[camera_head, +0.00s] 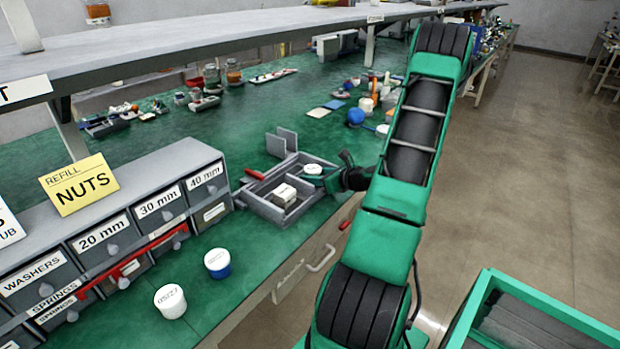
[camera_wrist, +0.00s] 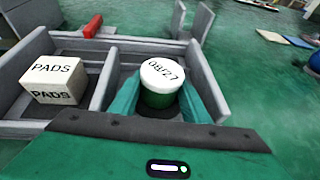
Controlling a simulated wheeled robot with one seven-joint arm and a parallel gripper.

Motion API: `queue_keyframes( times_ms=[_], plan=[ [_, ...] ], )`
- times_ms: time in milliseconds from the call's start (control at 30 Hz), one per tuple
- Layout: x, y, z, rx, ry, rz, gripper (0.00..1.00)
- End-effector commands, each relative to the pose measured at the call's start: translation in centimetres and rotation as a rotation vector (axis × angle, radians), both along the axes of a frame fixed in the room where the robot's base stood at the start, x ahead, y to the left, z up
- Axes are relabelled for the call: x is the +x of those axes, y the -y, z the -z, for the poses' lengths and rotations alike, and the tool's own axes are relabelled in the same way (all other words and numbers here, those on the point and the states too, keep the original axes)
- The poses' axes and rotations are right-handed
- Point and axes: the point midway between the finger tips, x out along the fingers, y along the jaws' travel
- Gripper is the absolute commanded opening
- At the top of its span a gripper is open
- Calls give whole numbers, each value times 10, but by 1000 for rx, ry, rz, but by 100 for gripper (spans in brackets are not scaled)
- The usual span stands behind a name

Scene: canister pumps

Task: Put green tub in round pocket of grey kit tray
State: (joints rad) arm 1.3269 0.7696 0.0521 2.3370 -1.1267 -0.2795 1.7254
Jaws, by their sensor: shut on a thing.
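The green tub (camera_wrist: 163,98) has a white lid marked 08/27. My gripper (camera_wrist: 162,88) is shut on it, with one green finger on each side. The tub is upright at the right-hand compartment of the grey kit tray (camera_wrist: 103,94). In the head view, its white lid (camera_head: 313,169) shows at the tray's far right part, beside my gripper (camera_head: 322,178). A dark patch shows under the tub in the wrist view. The round pocket's outline is mostly hidden, and I cannot tell whether the tub touches the tray floor.
A white PADS box (camera_wrist: 54,80) sits in the tray's left compartment, past a divider. Upright grey panels (camera_head: 282,142) stand at the tray's back. A blue tub (camera_head: 217,263) and a white tub (camera_head: 170,301) stand on the green bench, near the labelled drawers (camera_head: 105,235).

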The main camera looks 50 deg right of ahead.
Motion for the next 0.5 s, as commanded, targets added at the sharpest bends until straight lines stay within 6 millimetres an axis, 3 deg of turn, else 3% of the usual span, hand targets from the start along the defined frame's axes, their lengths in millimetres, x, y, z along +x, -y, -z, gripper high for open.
queue_keyframes(
  times_ms=[133,167,233,500],
  plan=[
    [1,-1,2,0,0,-1,18],
    [1,-1,2,0,0,-1,47],
    [1,-1,2,1,0,-2,61],
    [1,-2,2,0,0,-3,61]
  ],
)
